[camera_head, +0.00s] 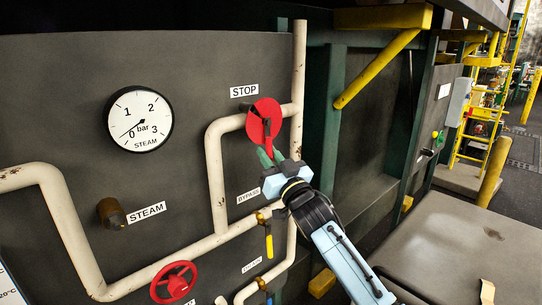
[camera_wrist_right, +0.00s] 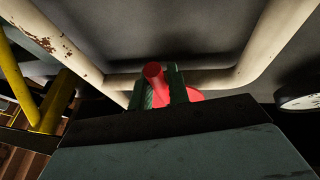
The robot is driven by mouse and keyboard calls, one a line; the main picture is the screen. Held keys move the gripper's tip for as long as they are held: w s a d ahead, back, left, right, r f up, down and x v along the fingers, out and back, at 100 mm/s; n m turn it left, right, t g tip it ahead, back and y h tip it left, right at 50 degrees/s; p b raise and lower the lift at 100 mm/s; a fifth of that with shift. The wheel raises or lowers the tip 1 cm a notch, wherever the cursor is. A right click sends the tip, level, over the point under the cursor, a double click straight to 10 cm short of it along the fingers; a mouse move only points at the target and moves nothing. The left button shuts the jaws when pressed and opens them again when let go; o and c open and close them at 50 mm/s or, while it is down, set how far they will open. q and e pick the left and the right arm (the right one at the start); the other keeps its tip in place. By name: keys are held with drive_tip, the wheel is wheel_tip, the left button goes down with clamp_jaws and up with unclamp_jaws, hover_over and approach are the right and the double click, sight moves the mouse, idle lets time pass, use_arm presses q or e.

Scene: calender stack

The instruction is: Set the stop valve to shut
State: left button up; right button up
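The stop valve is a red disc (camera_head: 264,112) with a red lever on the upper pipe, beside the STOP label (camera_head: 244,90). The lever points down toward my right gripper (camera_head: 270,157). In the right wrist view the lever's round red end (camera_wrist_right: 153,72) shows between the two green fingertips (camera_wrist_right: 163,88), with part of the red disc behind. The fingers are on both sides of the lever; I cannot tell whether they press on it. My left gripper is not in view.
A steam gauge (camera_head: 140,119) reads near 0 on the dark panel. A red handwheel (camera_head: 173,283) and a yellow-handled bypass valve (camera_head: 268,240) sit on lower pipes. Cream pipes (camera_head: 215,170) run close around my gripper. A grey table (camera_head: 450,250) stands at the right.

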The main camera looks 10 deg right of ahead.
drive_tip(key=o, duration=0.4)
drive_tip(key=shift+a, duration=0.1)
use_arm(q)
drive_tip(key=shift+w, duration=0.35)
